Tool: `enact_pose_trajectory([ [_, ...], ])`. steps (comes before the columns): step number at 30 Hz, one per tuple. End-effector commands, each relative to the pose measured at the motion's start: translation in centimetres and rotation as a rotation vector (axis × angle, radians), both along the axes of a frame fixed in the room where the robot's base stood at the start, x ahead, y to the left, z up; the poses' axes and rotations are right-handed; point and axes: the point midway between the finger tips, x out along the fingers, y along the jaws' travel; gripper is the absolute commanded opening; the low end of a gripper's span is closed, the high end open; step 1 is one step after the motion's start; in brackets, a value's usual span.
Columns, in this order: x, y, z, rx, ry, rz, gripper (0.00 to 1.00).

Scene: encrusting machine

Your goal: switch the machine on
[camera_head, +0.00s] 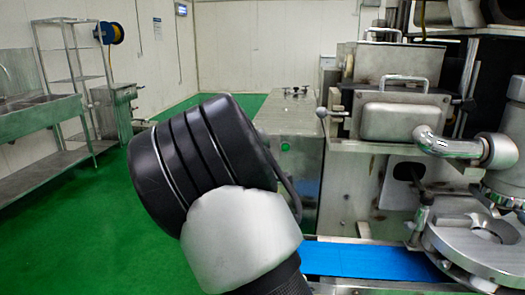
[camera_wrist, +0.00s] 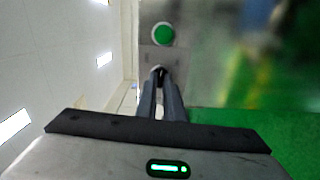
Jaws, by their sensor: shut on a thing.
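A round green button (camera_head: 286,147) is on the side of the steel cabinet (camera_head: 300,112) in the middle of the head view. It also shows in the wrist view (camera_wrist: 163,34), just beyond my fingertips and apart from them. My gripper (camera_wrist: 159,74) points at the grey panel (camera_wrist: 151,55) with its fingers close together. It is shut on a small dark piece (camera_wrist: 160,71) below the button, which looks like a switch knob. The fingers hide most of it, so its turn position cannot be told. In the head view my arm hides the gripper.
The encrusting machine (camera_head: 405,105), with metal housings and pipes, stands on the right. A blue belt (camera_head: 370,261) runs along its front. A steel sink bench (camera_head: 40,118) and a wire rack (camera_head: 66,66) stand at the left wall. The green floor (camera_head: 75,225) on the left is clear.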

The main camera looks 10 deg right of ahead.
Motion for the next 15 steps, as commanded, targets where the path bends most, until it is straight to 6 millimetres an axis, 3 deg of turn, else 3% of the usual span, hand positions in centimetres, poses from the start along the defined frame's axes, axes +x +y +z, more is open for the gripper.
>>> enact_pose_trajectory([
  [15,-0.02,-0.14,-0.06,0.46,-0.15,-0.002,0.0],
])
